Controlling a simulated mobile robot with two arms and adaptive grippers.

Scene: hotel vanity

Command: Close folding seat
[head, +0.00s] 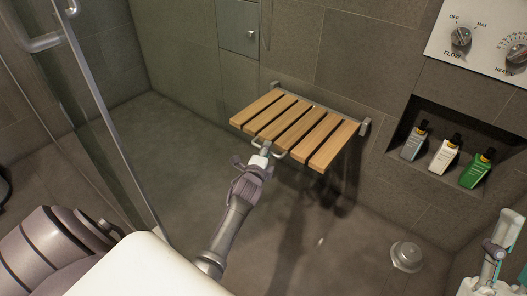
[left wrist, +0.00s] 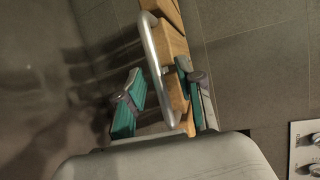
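The folding seat (head: 293,124) has light wooden slats and is folded down, level, out from the tiled wall. A metal handle (head: 284,153) sticks out at its front edge. My left gripper (head: 264,156) is at that front edge by the handle. In the left wrist view the two teal-padded fingers (left wrist: 158,99) stand apart, with the curved metal handle (left wrist: 152,52) between them and a gap beside it. The slats (left wrist: 174,58) show behind the handle. My right gripper (head: 493,258) shows partly at the lower right, away from the seat; its finger opening is unclear.
A wall niche (head: 425,112) right of the seat holds a grey bottle (head: 413,142), a white bottle (head: 443,155) and a green bottle (head: 476,170). A control panel (head: 485,40) is above. A glass door (head: 105,100) stands at left. A round drain fitting (head: 406,256) is on the floor.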

